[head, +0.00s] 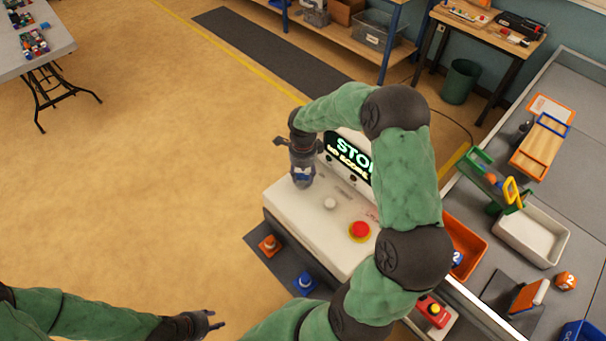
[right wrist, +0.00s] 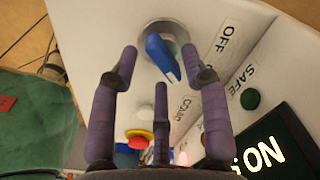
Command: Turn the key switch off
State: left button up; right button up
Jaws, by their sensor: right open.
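The key switch is a blue key (right wrist: 160,57) in a round silver collar (right wrist: 176,34) on the white control box (head: 290,203). In the right wrist view the key slants from upper left to lower right. An OFF label (right wrist: 229,38) is to its right; another label below that is partly hidden. My right gripper (right wrist: 160,68) is open, its fingers around the key with visible gaps at the sides. In the head view my right gripper (head: 302,180) points down at the box's far left part. My left gripper (head: 213,322) is low at the left, away from the box; its opening is unclear.
The box also carries a red button (head: 360,231), a pale knob (head: 330,203) and a lit display (head: 348,155) with partly hidden text. A green round part (right wrist: 250,99) is by a SAFE label. Orange (head: 269,245) and blue (head: 305,282) cones stand beside the box.

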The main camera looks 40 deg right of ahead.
jog(key=shift+w+d+f, duration=0.1)
jog(key=shift+f, duration=0.4)
grip_shut()
